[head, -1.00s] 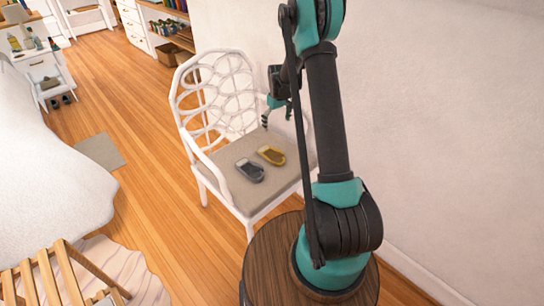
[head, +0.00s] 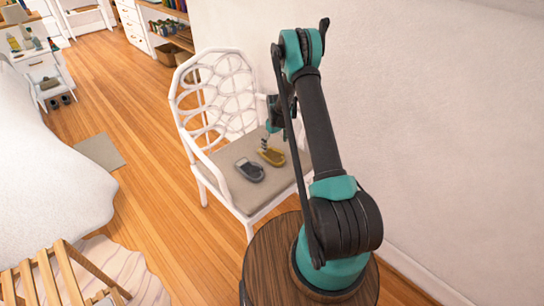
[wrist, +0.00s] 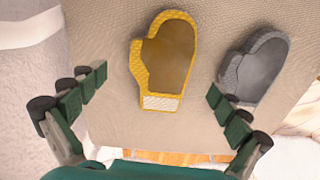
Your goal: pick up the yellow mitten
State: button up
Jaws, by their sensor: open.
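The yellow mitten (head: 272,156) lies flat on the beige seat of the white chair. In the wrist view the yellow mitten (wrist: 166,55) shows a brown palm and a pale cuff patch, and it lies ahead of and between my open fingers. My gripper (wrist: 157,82) is open and empty, one green finger on each side. In the head view my gripper (head: 266,142) is just above the mitten's far end; the gap to it is hard to tell. A grey mitten (head: 249,170) lies to the left of the yellow one; in the wrist view the grey mitten (wrist: 256,66) is to the right, near my right finger.
The chair (head: 216,92) has a looped openwork back and armrests around the seat. A white wall (head: 430,120) runs along the right. A slatted wooden piece (head: 50,278) stands at the lower left. Wooden floor (head: 150,150) is open left of the chair.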

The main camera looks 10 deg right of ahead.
aim_at(275, 155)
jog(key=shift+a+f, duration=0.1)
jog(key=shift+f, duration=2.65)
jog(key=c, duration=1.1)
